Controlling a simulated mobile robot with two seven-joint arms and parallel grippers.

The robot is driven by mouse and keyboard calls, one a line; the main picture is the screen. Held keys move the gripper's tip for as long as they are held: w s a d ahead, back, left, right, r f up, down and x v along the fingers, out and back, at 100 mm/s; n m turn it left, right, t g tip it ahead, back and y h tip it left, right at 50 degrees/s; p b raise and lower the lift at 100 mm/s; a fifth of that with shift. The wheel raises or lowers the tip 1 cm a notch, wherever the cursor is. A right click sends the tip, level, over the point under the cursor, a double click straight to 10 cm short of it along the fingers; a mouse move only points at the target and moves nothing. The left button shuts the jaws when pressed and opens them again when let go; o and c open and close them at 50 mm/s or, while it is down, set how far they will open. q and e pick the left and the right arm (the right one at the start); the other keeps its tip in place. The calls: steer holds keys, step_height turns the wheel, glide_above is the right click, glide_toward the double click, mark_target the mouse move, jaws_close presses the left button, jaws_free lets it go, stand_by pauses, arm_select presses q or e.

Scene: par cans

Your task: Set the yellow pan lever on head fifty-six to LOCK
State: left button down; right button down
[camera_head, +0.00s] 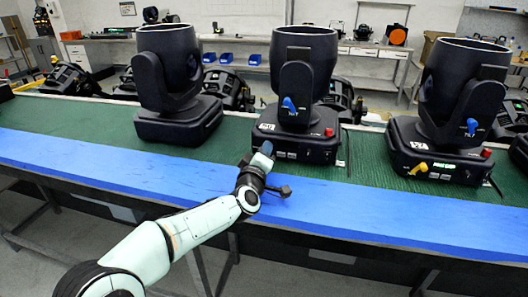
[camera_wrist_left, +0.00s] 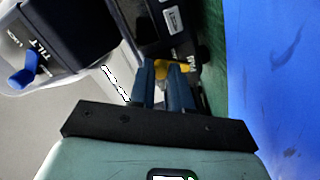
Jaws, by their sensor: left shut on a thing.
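The middle moving head (camera_head: 303,65) stands on the green mat, with a small white number label that I cannot read clearly. My left gripper (camera_head: 264,153) is at the front left of its base, below that label. In the wrist view, the two dark fingers of my left gripper (camera_wrist_left: 163,72) are shut on the yellow pan lever (camera_wrist_left: 174,69), which shows between and just beyond the fingertips. In the head view, this lever is hidden behind the gripper. The head's blue tilt lever (camera_head: 289,104) also shows in the wrist view (camera_wrist_left: 26,74). My right gripper is not in view.
A moving head (camera_head: 165,80) stands to the left and another (camera_head: 452,110) to the right, the latter with its own yellow lever (camera_head: 418,168). A red button (camera_head: 329,132) sits on the middle base. The blue front strip (camera_head: 340,205) of the table is clear.

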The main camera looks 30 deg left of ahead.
arm_select(q)
steer(key=c, duration=1.1)
jaws_free()
steer(key=shift+o, duration=0.2)
steer(key=b+v, duration=0.1)
steer(key=v, duration=1.2)
steer(key=shift+s+d, duration=0.15)
steer(key=shift+s, duration=0.05)
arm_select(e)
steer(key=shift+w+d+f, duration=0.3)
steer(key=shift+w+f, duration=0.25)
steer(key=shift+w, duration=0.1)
